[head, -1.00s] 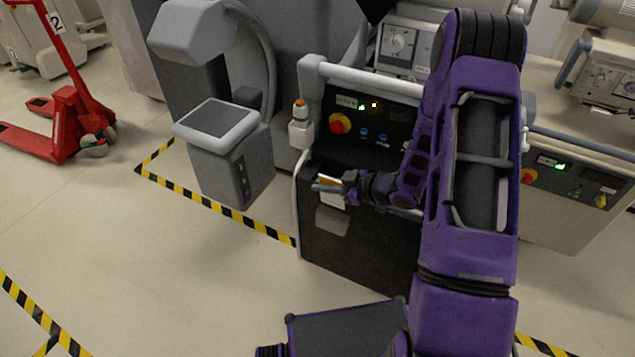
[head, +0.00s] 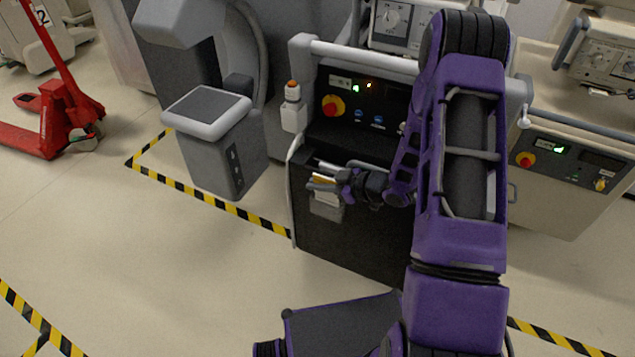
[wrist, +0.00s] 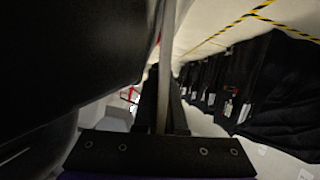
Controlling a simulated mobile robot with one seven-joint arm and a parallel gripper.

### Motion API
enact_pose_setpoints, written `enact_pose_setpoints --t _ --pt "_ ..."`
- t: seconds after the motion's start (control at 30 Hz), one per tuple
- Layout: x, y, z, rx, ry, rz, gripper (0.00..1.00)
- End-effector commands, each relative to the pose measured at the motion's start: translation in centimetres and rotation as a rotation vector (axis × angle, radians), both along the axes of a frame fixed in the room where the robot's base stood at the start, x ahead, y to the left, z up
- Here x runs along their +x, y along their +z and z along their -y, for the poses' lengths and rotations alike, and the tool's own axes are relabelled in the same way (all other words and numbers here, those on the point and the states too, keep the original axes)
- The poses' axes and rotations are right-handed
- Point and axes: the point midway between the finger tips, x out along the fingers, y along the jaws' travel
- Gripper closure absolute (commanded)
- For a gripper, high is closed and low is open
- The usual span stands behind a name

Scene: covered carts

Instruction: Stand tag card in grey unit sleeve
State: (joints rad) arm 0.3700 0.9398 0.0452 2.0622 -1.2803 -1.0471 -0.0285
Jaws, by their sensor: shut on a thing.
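The tag card (head: 323,179) shows as a small pale piece with a yellow edge, in my gripper (head: 320,184) in the head view. My gripper is shut on it at the front of the grey unit's dark panel (head: 352,242). The grey sleeve (head: 326,210) is on that panel, directly under the card. The card's lower part is hidden at the sleeve's mouth; I cannot tell how deep it sits. In the wrist view a thin pale strip, probably the card edge-on (wrist: 166,70), rises from between the dark fingers.
The unit's control panel with a red-yellow knob (head: 333,106) and a pale rail (head: 365,57) are above the sleeve. A grey pedestal with a screen (head: 212,125) stands at left. Another unit (head: 570,170) stands at right. Floor is clear in front, with striped tape (head: 215,198).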

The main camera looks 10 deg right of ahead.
Motion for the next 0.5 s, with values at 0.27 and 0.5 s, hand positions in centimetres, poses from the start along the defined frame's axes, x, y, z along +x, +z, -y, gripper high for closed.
enact_pose_setpoints --t 0.27,0.5 --pt "0.02 0.01 0.01 -0.001 0.0 0.001 0.85" --pt "0.03 0.02 0.01 -0.001 0.0 0.001 0.57"
